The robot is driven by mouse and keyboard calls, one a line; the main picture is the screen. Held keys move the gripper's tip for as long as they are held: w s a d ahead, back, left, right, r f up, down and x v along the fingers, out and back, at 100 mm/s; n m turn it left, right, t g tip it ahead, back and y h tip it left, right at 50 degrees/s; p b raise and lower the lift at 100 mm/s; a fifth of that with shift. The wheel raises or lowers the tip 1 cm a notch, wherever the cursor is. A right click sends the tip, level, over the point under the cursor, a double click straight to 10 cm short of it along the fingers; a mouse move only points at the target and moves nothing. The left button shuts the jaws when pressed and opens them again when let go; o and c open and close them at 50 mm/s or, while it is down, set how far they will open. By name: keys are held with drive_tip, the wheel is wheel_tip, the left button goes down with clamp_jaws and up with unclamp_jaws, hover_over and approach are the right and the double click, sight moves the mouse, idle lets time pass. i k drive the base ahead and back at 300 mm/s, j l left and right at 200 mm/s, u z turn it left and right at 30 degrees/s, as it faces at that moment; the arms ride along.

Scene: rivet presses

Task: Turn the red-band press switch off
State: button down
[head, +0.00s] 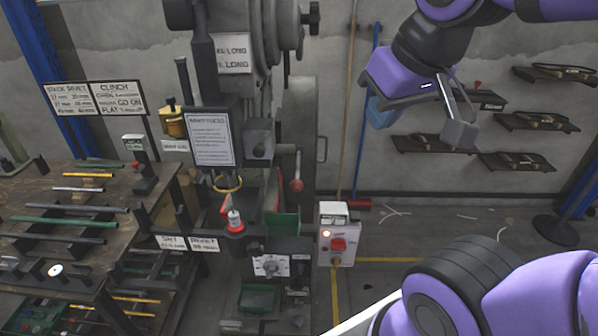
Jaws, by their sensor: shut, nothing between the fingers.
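A grey press (240,100) stands left of centre in the head view. A red band or ring (235,228) shows at its working point, around a small silver piece. A pale switch box (336,258) with a red knob (338,244) stands just right of the press, with a small lit lamp (326,234) beside the knob. I cannot tell the knob's exact setting. My gripper (462,128) is shut and empty, up and right of the switch box and well apart from it, in front of the wall.
A bench (100,215) with several rods stands at the left. Wall shelves (535,122) hang at the right. A red-ended pole (350,100) leans behind the switch box. Floor right of the box looks mostly clear.

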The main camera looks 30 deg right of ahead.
sight(338, 244)
drive_tip(key=k+z, duration=0.4)
drive_tip(key=k, duration=0.95)
